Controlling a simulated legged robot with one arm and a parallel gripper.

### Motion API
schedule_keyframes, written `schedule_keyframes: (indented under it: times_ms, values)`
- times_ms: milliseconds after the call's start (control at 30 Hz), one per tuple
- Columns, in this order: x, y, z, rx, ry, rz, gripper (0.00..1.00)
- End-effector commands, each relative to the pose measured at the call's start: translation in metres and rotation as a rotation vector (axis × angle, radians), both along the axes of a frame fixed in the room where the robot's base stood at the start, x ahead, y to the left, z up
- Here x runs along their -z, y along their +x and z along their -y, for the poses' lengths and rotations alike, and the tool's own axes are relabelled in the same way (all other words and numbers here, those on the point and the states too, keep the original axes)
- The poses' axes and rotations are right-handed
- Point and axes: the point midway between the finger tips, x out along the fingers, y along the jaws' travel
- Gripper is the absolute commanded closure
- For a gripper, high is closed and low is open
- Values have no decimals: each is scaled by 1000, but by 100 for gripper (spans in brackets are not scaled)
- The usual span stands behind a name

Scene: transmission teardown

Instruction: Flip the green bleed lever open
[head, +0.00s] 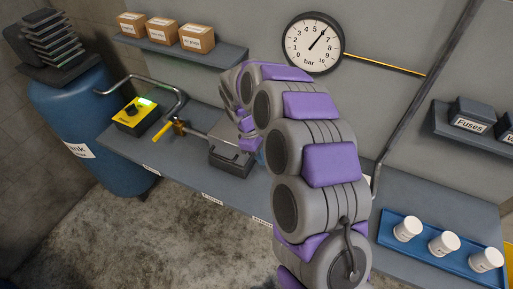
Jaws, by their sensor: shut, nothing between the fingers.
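No green bleed lever shows in the head view; my own arm covers part of the bench and could hide it. My arm rises at the centre right, bends over and reaches down to the bench. The end of my arm is hidden behind its own links, so my gripper's fingers do not show. A brass valve with a yellow handle (160,132) sits on the pipework at the left of the bench. A round gauge (313,43) marked "bar" hangs on the wall, its needle pointing up and right, near 6.
A yellow box (134,115) with a lit green spot and a dark grey case (231,155) stand on the bench (190,168). A blue tank (85,130) is at left. A blue tray (400,246) with white cups is at right. Shelves hold cardboard boxes (162,31) and dark bins (471,115).

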Motion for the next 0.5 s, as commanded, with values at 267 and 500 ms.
schedule_keyframes:
  times_ms: [267,500]
  values:
    - [23,-11,28,0,-1,0,100]
    - [25,-15,40,0,-2,0,100]
